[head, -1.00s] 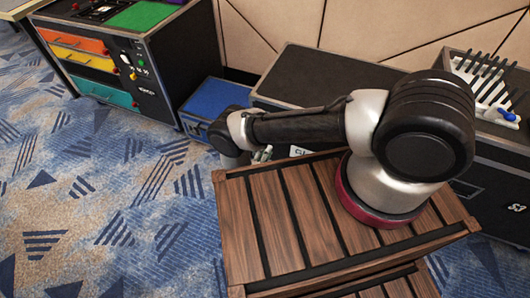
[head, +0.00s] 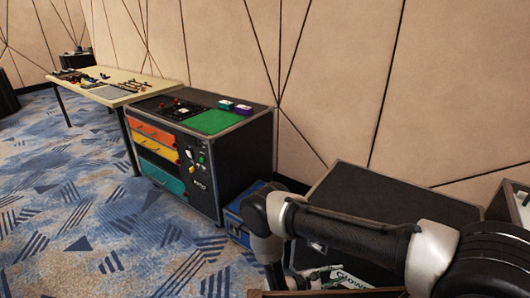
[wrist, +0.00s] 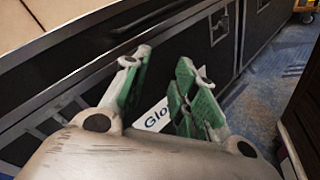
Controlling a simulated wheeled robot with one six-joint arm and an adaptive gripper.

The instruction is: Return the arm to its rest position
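My arm crosses the lower right of the head view, with its forearm pointing left and its wrist bent downward. In the wrist view my gripper (wrist: 160,78) shows two fingers with green pads, spread apart with nothing held between them. A white sign with dark letters starting "Glo" (wrist: 157,121) shows beyond the gap between the fingers.
A large black case (head: 373,205) stands behind my arm against the panelled wall. A blue box (head: 234,212) is left of it. A black cabinet with coloured drawers (head: 245,150) and a cream table (head: 110,97) stand further left. Patterned carpet (head: 70,190) is clear at left.

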